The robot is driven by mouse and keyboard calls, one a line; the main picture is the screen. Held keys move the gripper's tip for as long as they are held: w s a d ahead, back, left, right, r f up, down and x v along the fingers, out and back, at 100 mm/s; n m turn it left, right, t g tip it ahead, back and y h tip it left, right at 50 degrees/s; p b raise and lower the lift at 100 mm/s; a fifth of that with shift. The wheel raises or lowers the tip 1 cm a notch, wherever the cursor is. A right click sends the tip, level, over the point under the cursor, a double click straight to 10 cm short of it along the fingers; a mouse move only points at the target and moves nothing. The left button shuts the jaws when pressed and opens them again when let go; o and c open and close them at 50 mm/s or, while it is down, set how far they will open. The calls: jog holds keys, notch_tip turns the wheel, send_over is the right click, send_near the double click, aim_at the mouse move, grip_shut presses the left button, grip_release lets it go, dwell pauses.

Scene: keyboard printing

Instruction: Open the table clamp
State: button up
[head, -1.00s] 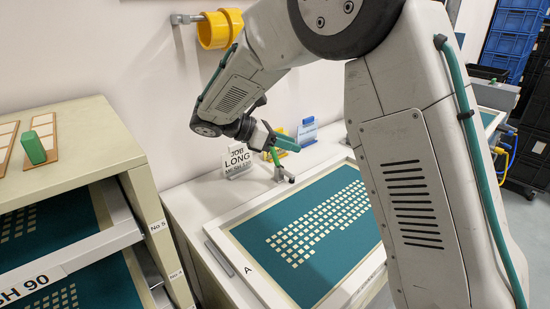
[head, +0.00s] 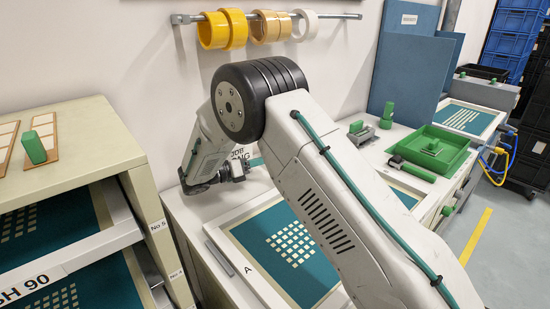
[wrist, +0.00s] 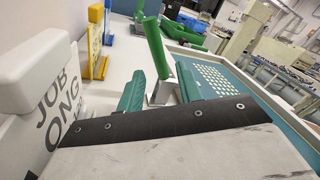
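The table clamp has a green handle (wrist: 156,48) that stands nearly upright, leaning slightly, in the wrist view. Its grey metal base (wrist: 163,92) sits low at the edge of the screen frame. My gripper (wrist: 160,70) is open, with one teal finger on each side of the handle's lower part. I cannot tell whether either finger touches it. In the head view my gripper (head: 256,162) is partly hidden behind my arm, which also covers the clamp. The teal printing screen (head: 290,243) with pale key squares lies on the table; it also shows in the wrist view (wrist: 215,75).
Tape rolls (head: 222,30) hang on the wall. A green tray (head: 432,150) sits farther along the bench. A drawer cabinet (head: 75,140) stands at left.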

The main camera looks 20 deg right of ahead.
jog(key=shift+w+d, duration=0.25)
jog(key=shift+d, duration=1.1)
jog(key=shift+w+d, duration=0.2)
jog(key=shift+d, duration=1.15)
grip_shut()
jog(key=shift+d, duration=0.1)
